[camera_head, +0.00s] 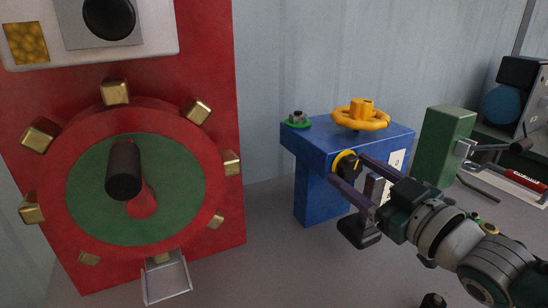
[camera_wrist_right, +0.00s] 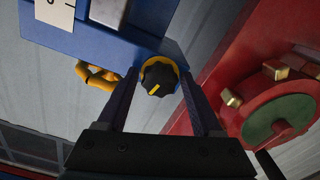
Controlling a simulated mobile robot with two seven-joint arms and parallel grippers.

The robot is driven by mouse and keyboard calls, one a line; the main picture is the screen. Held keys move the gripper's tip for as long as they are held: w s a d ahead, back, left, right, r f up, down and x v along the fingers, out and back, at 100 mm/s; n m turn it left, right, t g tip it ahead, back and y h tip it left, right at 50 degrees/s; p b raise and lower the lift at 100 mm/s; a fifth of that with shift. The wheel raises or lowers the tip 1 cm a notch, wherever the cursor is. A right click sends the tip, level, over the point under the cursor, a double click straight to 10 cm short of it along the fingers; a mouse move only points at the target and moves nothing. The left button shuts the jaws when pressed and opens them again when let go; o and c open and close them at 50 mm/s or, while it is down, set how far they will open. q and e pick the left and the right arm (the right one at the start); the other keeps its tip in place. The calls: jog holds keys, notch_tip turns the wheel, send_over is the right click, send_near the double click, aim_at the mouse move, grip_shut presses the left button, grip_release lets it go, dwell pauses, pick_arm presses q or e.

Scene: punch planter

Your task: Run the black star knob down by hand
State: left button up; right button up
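A black knob with a yellow pointer line and a yellow ring behind it (camera_head: 347,166) sits on the front face of the blue block (camera_head: 317,194). The wrist view shows this knob (camera_wrist_right: 158,79) close up, with a notched rim. My right gripper (camera_head: 352,170) reaches in from the right. Its fingers (camera_wrist_right: 159,82) are spread on either side of the knob, apparently with small gaps. A second dark knob-like thing (camera_head: 433,300) is cut off at the bottom edge; I cannot tell whether it is star-shaped. My left gripper is out of view.
A yellow handwheel (camera_head: 360,115) and a green-based fitting (camera_head: 297,119) top the block. A large red wheel (camera_head: 135,180) with brass lugs stands at left. A green box (camera_head: 443,143) and red-handled tool (camera_head: 525,181) are at right. Grey floor is clear between the wheel and block.

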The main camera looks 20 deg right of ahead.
jog(key=shift+o, duration=1.2)
jog(key=s+p, duration=0.1)
jog(key=s, duration=0.9)
jog(key=shift+d, duration=0.4)
jog(key=s, duration=0.9)
jog(key=shift+s+d, duration=0.4)
